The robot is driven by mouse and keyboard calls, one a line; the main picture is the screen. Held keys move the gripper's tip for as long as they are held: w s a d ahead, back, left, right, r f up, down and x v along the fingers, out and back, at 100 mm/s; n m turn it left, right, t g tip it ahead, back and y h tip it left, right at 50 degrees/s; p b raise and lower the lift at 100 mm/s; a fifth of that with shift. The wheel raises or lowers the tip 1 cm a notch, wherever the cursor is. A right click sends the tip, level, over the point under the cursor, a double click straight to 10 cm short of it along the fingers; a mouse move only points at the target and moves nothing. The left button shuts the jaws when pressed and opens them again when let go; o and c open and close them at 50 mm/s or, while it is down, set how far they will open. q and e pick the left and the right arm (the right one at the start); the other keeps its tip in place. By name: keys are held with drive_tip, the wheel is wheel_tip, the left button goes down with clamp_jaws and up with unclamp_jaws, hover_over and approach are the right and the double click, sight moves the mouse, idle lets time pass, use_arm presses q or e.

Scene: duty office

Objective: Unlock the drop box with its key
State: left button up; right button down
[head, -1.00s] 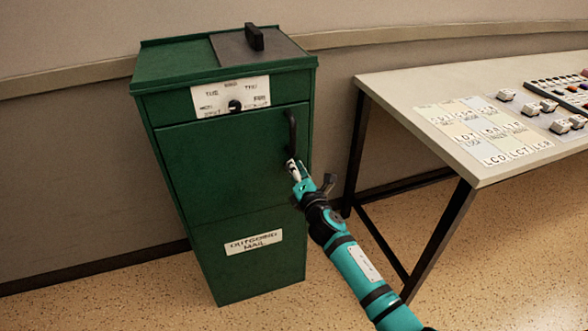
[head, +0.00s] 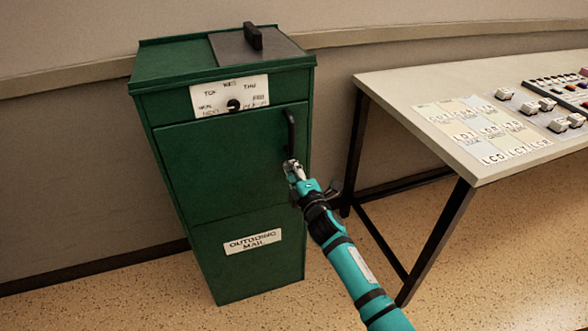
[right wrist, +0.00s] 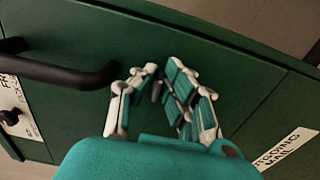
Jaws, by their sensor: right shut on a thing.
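The green drop box (head: 222,170) stands against the wall, its front door shut, with a black handle (head: 291,133) at the door's right edge. My right gripper (head: 291,166) is at the door just below the handle. In the right wrist view its fingers (right wrist: 158,80) are closed together close to the green door, with a small dark thing (right wrist: 157,91) between them, most likely the key. The fingers hide most of it and the lock, so I cannot tell whether the key is in the lock. My left gripper is out of view.
A black dial (head: 234,105) sits on a white day label above the door. A white table (head: 395,88) with cards and small devices stands at right, its black legs near my right arm. The floor in front of the box is clear.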

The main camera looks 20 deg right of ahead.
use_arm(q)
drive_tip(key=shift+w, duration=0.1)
use_arm(e)
drive_tip(key=c, duration=1.5)
unclamp_jaws()
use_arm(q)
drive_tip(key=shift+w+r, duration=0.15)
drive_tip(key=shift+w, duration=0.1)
use_arm(e)
drive_tip(key=shift+o, duration=0.2)
drive_tip(key=s, duration=1.2)
drive_tip(key=shift+d, duration=0.25)
